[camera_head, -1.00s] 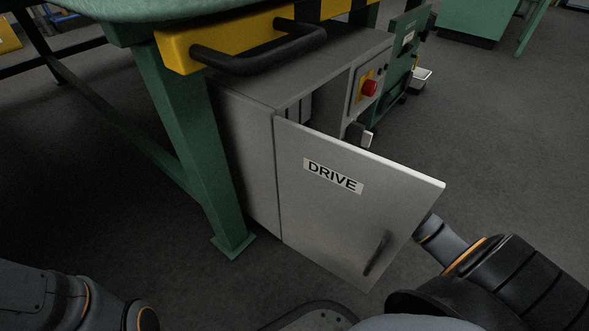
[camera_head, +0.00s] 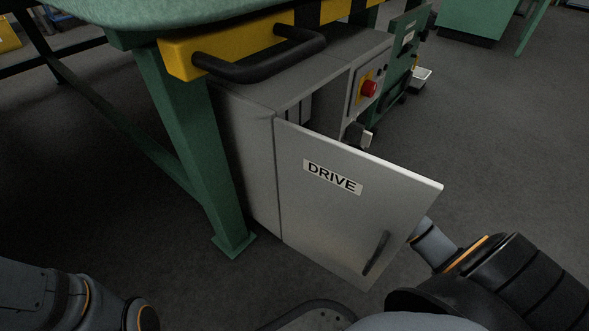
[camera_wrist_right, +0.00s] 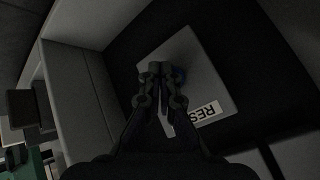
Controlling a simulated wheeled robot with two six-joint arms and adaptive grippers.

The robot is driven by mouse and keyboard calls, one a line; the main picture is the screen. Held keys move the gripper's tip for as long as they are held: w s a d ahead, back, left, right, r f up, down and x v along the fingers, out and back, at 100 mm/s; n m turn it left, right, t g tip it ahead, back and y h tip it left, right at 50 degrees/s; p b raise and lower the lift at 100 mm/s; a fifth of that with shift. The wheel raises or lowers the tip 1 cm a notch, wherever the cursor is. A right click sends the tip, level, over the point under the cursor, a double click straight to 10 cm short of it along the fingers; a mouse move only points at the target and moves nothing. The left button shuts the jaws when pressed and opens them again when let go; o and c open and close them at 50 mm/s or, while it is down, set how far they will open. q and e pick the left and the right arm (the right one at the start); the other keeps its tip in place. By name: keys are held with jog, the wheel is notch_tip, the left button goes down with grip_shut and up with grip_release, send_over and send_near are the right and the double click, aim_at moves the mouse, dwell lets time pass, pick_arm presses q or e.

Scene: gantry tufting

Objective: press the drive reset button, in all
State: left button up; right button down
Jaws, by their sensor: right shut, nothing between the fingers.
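The drive cabinet door (camera_head: 340,215), with a DRIVE label and a dark handle (camera_head: 377,252), stands open in the head view. My right arm reaches behind it, and the door hides that gripper there. In the right wrist view, my right gripper (camera_wrist_right: 160,68) is shut and empty in front of a grey panel (camera_wrist_right: 212,82) inside the dark cabinet. My left gripper is out of view.
A green table leg (camera_head: 200,160) stands left of the cabinet, below a yellow bar (camera_head: 175,55) with a black handle (camera_head: 255,70). A red button (camera_head: 369,88) sits on a yellow plate farther back. Open floor lies to the right.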

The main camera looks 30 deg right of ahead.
jog(key=shift+w+a, duration=0.15)
jog(key=shift+w, duration=0.15)
dwell(0.6)
jog(key=s+p, duration=0.1)
jog(key=p, duration=0.1)
jog(key=shift+s+d+p, duration=0.35)
